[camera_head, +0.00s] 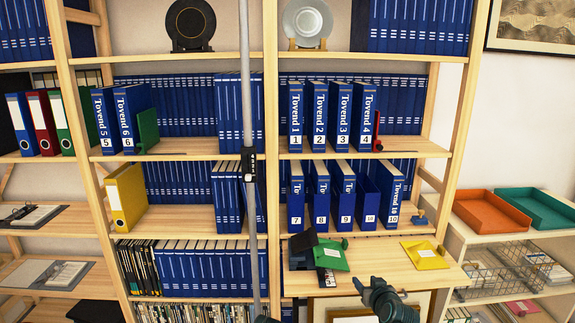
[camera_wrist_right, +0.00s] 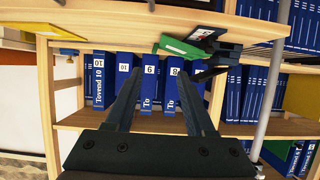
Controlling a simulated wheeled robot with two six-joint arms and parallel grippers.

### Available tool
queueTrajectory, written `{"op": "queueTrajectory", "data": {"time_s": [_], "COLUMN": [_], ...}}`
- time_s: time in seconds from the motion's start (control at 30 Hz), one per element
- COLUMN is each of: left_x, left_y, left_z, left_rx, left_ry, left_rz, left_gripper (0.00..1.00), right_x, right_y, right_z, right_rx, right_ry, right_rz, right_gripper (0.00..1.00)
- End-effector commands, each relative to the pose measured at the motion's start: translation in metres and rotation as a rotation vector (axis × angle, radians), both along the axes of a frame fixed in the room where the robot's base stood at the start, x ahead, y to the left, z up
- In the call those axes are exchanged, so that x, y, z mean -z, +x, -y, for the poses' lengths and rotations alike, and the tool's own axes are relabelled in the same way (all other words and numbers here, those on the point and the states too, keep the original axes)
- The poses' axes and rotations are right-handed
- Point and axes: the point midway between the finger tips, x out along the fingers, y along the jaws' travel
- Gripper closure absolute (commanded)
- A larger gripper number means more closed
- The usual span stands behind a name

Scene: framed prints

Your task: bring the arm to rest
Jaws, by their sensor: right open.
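My right gripper (camera_head: 371,286) is at the lower middle of the head view, in front of the shelf's lower boards. In the wrist view its two fingers (camera_wrist_right: 161,82) stand apart with nothing between them. That view shows the shelf upside down, with numbered blue Tovend binders (camera_wrist_right: 150,82) beyond the fingertips. In the head view, these binders (camera_head: 343,196) stand upright on the shelf above the gripper. My left gripper does not show clearly in either view.
A board above the gripper holds a green item (camera_head: 331,254) and a yellow item (camera_head: 426,254). Orange (camera_head: 490,209) and teal (camera_head: 536,208) trays stand on a side unit at right. A grey pole (camera_head: 246,80) runs vertically before the shelf.

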Motion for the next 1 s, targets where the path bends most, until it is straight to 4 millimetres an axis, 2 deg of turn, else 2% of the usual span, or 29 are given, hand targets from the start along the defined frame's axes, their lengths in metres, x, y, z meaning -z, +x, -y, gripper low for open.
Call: {"op": "queueTrajectory", "data": {"time_s": [0.37, 0.57, 0.67, 0.8, 1.0], "left_x": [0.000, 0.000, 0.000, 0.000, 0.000], "left_y": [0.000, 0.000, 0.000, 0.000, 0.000], "left_z": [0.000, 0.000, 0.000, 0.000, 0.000], "left_rx": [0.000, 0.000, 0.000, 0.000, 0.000], "left_ry": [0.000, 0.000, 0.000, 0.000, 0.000], "left_rz": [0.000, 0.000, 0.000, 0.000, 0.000], "left_gripper": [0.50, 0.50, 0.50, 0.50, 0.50], "right_x": [0.032, 0.063, 0.082, 0.109, 0.130], "right_y": [-0.018, -0.047, -0.072, -0.119, -0.189], "right_z": [-0.050, -0.094, -0.117, -0.147, -0.165], "right_rx": [-0.104, -0.187, -0.230, -0.270, -0.257], "right_ry": [0.002, -0.013, -0.034, -0.091, -0.207], "right_rz": [-0.166, -0.348, -0.476, -0.694, -0.983], "right_gripper": [0.46, 0.46, 0.46, 0.46, 0.46]}}
